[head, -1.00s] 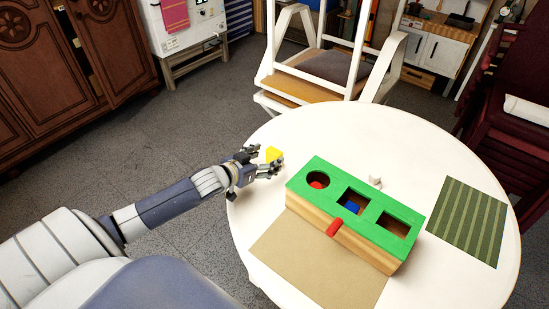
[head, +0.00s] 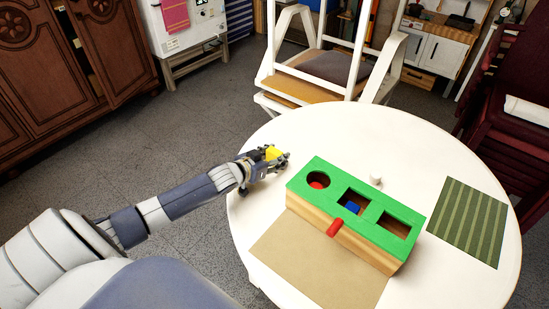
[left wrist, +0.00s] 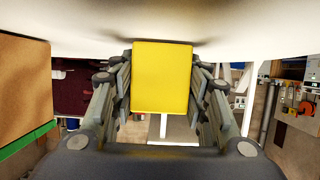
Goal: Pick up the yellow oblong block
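The yellow oblong block (head: 272,154) is at the left edge of the round white table, left of the green-topped box. My left gripper (head: 275,158) is around it, with the fingers on either side. In the left wrist view the yellow block (left wrist: 162,78) fills the middle between the two fingers of my left gripper (left wrist: 162,85). The fingers are spread and look close to its sides, but I cannot see a firm grip. The far side of the block is hidden. My right gripper is in neither view.
The wooden box with a green top (head: 318,170) stands to the right with a round and two square openings. A red piece (head: 335,227) is at its front, and a small white piece (head: 376,180) is behind it. A striped green mat (head: 467,222) lies at right.

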